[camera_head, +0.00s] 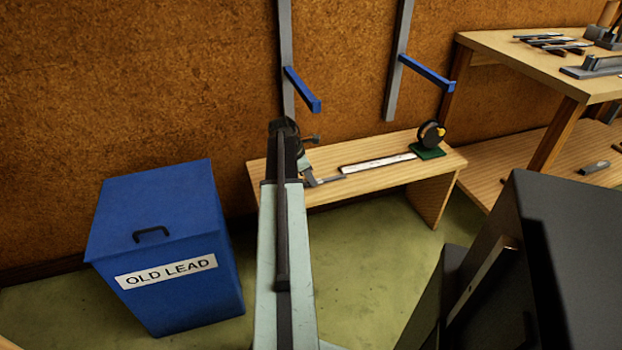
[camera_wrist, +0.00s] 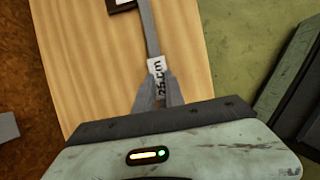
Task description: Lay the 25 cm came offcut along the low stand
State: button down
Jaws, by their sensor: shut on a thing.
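The came offcut (camera_wrist: 149,30) is a thin grey strip with a white "25 cm" label at its near end. My gripper (camera_wrist: 159,80) is shut on that labelled end in the wrist view. In the head view my gripper (camera_head: 311,181) is over the left part of the low stand (camera_head: 440,174), a pale wooden bench against the wall. A short grey length of the offcut (camera_head: 332,180) shows to the right of the jaws. In the wrist view the offcut passes over the stand's top (camera_wrist: 90,75); I cannot tell whether it touches. Its far end is out of the wrist view.
On the stand lie a white strip (camera_head: 378,163) and a dark round device on a green base (camera_head: 430,140). A blue OLD LEAD bin (camera_head: 160,245) stands left. Blue wall brackets (camera_head: 303,90) jut out above the stand. A workbench (camera_head: 530,60) with tools is right.

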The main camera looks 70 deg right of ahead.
jog(key=shift+f, duration=0.15)
jog(key=c, duration=1.3)
grip_release()
jog(key=shift+c, duration=0.2)
jog(key=p+v, duration=0.7)
jog(key=v, duration=0.1)
jog(key=shift+s+d, duration=0.1)
